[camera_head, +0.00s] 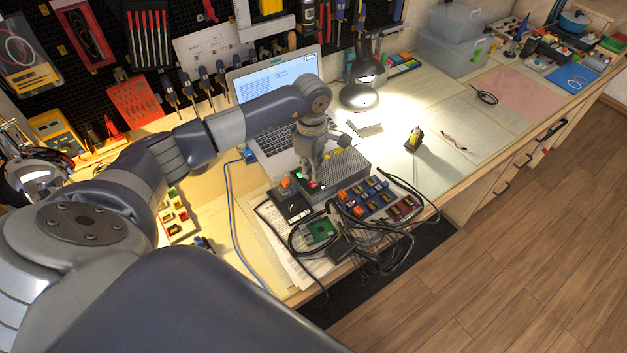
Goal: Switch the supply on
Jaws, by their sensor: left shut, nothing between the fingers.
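The supply is a grey box with a perforated top (347,165), standing on the bench in front of the laptop. Small green and red spots show on its front side near my gripper. My left gripper (317,182) is shut and empty, pointing down at the front left part of the supply. It hides part of the front panel, and the switch cannot be made out. I cannot tell whether the fingertips touch the supply. My right gripper is not in view.
A laptop (275,85) stands open behind the supply, and a lit lamp (362,92) is behind to the right. Black cables (405,236), circuit boards (320,232) and a dark meter-like box (292,205) crowd the front.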

